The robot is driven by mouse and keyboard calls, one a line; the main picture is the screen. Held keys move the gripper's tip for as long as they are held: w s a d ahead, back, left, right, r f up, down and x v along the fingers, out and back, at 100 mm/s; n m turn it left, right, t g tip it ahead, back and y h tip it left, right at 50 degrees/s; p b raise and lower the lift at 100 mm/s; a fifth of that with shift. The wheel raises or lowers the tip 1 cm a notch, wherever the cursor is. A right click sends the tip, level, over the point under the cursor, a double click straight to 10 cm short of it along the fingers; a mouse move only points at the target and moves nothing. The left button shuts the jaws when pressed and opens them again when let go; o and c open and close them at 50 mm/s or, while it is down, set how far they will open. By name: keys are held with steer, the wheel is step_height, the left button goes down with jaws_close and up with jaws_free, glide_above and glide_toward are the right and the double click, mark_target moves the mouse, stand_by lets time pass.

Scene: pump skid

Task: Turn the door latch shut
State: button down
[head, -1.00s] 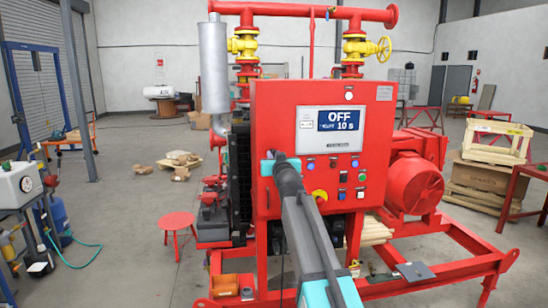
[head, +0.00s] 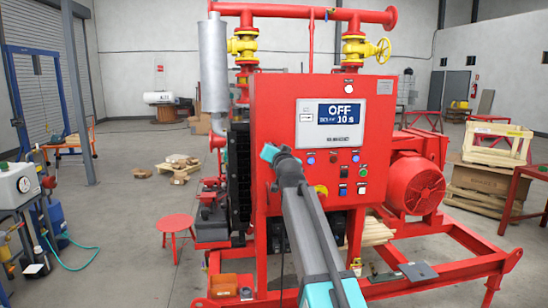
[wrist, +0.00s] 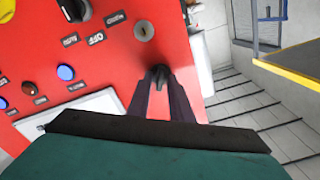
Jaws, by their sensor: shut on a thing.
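The red control cabinet door (head: 290,90) stands in the middle of the head view, with a display reading OFF. The door latch (wrist: 159,72) is a small black handle near the door's edge in the wrist view. My gripper (wrist: 160,82) has its two dark fingers closed around the latch, one on each side. How far the latch is turned is hard to tell, as the fingers cover part of it. In the head view my wrist (head: 268,153) is at the door's left side, and my arm hides the latch and fingertips.
A silver key lock (wrist: 144,31) and a black rotary switch (wrist: 74,10) are on the panel near the latch. Blue buttons (wrist: 66,73) sit to the left. A red stool (head: 175,222) stands left of the skid.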

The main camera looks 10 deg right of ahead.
steer(key=m+b, duration=0.3)
steer(key=m, duration=0.3)
steer(key=m+b, duration=0.3)
steer(key=m, duration=0.3)
steer(key=shift+d+f, duration=0.1)
steer(key=shift+f, duration=0.1)
steer(key=shift+m, duration=0.3)
steer(key=c, duration=1.9)
jaws_free()
steer(key=shift+o, duration=0.2)
steer(key=shift+s, duration=0.15)
steer(key=s+b, duration=0.2)
steer(key=s, duration=1.1)
steer(key=shift+s, duration=0.25)
